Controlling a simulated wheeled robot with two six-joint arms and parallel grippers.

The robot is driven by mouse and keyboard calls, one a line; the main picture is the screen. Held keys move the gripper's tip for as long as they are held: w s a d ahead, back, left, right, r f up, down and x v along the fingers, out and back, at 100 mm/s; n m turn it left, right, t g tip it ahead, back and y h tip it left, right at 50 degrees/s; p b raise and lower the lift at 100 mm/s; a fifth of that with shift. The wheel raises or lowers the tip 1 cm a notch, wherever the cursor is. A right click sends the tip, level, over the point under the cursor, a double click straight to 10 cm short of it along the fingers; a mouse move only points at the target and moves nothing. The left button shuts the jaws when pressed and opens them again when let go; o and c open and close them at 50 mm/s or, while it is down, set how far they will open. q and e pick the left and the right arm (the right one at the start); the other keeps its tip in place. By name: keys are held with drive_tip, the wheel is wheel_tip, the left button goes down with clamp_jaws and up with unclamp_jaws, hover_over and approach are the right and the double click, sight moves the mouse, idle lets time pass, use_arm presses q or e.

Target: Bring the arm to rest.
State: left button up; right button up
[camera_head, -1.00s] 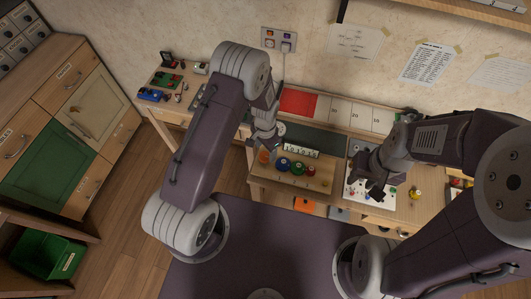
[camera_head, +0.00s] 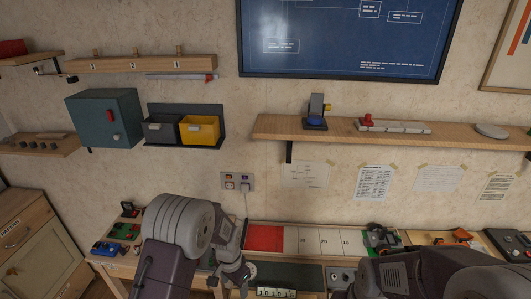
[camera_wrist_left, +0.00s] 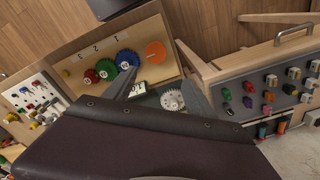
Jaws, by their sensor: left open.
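My left gripper (camera_head: 238,280) hangs near the workbench at the bottom of the head view, below its bulky grey joint. In the left wrist view its two dark fingers (camera_wrist_left: 158,75) stand apart with nothing held between them. They show in front of the wooden gear board (camera_wrist_left: 150,40), with the white gear (camera_wrist_left: 172,99) behind them. My right arm enters at the lower right of the head view; only its forearm shows and its gripper is outside the picture.
Above are a teal cabinet (camera_head: 105,118), a yellow bin (camera_head: 200,130) and a wooden shelf (camera_head: 350,132). The wall between the shelf and bench is mostly free, with papers and a socket plate (camera_head: 237,181).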

use_arm(q)
drive_tip(key=s+a+r+n+t, duration=0.2)
drive_tip(key=s+a+r+n, duration=0.15)
drive_tip(key=r, duration=0.85)
drive_tip(key=s+a+f+n+g, duration=0.1)
drive_tip(key=s+n, duration=0.3)
drive_tip(key=s, duration=0.7)
drive_tip(key=shift+a, duration=0.4)
drive_tip(key=shift+s, duration=0.15)
